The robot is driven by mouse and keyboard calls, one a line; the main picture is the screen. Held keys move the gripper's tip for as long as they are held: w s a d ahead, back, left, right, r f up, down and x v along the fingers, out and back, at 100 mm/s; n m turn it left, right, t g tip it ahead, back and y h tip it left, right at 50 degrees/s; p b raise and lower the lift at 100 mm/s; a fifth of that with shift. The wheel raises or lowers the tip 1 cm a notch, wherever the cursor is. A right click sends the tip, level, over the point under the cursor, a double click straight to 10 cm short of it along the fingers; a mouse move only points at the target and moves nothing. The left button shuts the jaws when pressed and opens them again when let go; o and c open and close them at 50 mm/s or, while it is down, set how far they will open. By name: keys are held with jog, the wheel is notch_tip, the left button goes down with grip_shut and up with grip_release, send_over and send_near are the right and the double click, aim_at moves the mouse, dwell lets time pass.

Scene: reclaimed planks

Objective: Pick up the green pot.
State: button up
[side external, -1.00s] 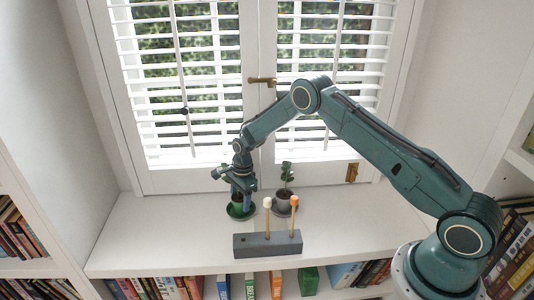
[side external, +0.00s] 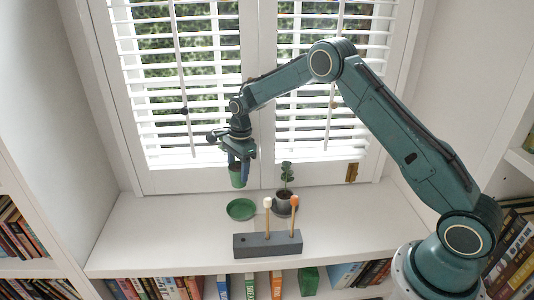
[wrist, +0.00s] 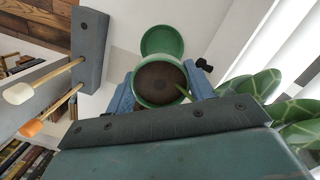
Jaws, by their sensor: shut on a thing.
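The green pot (side external: 237,176) hangs in the air above the white window shelf, held by my gripper (side external: 240,165). In the wrist view the pot (wrist: 158,82) is seen from above, with dark soil inside and a thin green stem or leaf at its right edge. My gripper (wrist: 160,90) is shut on it, with one blue finger on each side. The green saucer (side external: 241,209) lies empty on the shelf below; it also shows beyond the pot in the wrist view (wrist: 162,38).
A grey pot (side external: 283,207) with a leafy plant stands right of the saucer. In front is a grey block (side external: 267,245) holding two sticks, one with a cream head and one with an orange head. The shuttered window (side external: 180,110) rises behind. The shelf's left part is clear.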

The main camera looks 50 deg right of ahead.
notch_tip(320, 180, up, 8)
jog(key=shift+f, duration=0.2)
jog(key=shift+r, duration=0.25)
dwell(0.6)
jog(key=shift+r, duration=1.2)
notch_tip(320, 180, down, 19)
jog(key=n, duration=0.4)
jog(key=shift+f, duration=0.15)
jog(key=shift+f, duration=0.2)
jog(key=shift+f, duration=1.25)
